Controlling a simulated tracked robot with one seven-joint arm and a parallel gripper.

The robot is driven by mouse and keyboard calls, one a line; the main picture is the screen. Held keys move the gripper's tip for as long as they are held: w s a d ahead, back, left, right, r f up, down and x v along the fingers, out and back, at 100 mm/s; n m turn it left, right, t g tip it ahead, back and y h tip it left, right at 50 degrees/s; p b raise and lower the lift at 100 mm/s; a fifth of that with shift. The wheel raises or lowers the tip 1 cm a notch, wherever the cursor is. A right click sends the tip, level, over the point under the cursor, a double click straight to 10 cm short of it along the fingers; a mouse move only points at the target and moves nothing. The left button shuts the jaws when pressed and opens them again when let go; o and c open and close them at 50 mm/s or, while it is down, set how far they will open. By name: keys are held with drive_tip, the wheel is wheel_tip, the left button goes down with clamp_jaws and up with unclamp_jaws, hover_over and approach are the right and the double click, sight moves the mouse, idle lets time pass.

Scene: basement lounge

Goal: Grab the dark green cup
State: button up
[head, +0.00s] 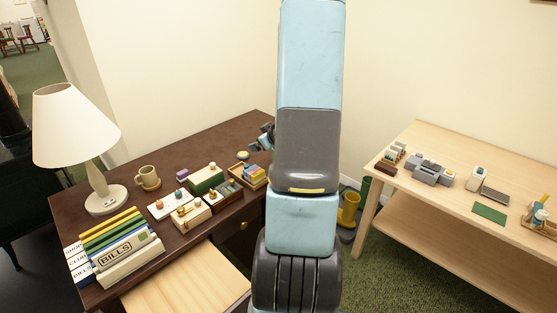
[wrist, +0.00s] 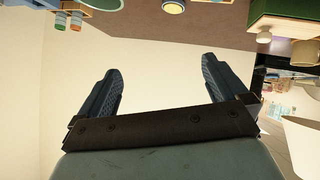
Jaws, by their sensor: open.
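I cannot make out a dark green cup for certain in either view. The only clear mug is a tan one (head: 147,177) on the dark brown desk (head: 130,160), right of the lamp. My gripper (wrist: 162,72) is open in the wrist view, with nothing between its fingers and a pale wall beyond. In the head view my gripper (head: 262,138) shows partly behind my arm, above the desk's far right end. A green round thing (wrist: 98,3) is cut off at the top of the wrist view.
A white lamp (head: 76,125), a green-sided box (head: 206,179) and file binders (head: 128,263) crowd the desk. A pale wooden table (head: 430,204) stands right with small office items.

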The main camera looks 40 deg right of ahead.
drive_tip(key=s+d+f+m+t+h, duration=0.3)
drive_tip(key=s+d+f+m+t, duration=0.3)
drive_tip(key=s+f, duration=0.5)
drive_tip(key=shift+n, duration=0.5)
drive_tip(key=x, duration=0.6)
drive_tip(key=f+x, duration=0.1)
drive_tip(key=x, duration=0.2)
drive_tip(key=shift+w+d, duration=0.15)
drive_tip(key=shift+d, duration=0.25)
drive_tip(key=shift+a+x, duration=0.2)
drive_tip(key=shift+x, duration=1.15)
drive_tip(key=shift+a+x, duration=0.15)
drive_tip(key=shift+x, duration=1.2)
drive_tip(key=c, duration=1.1)
drive_tip(key=shift+w, duration=0.1)
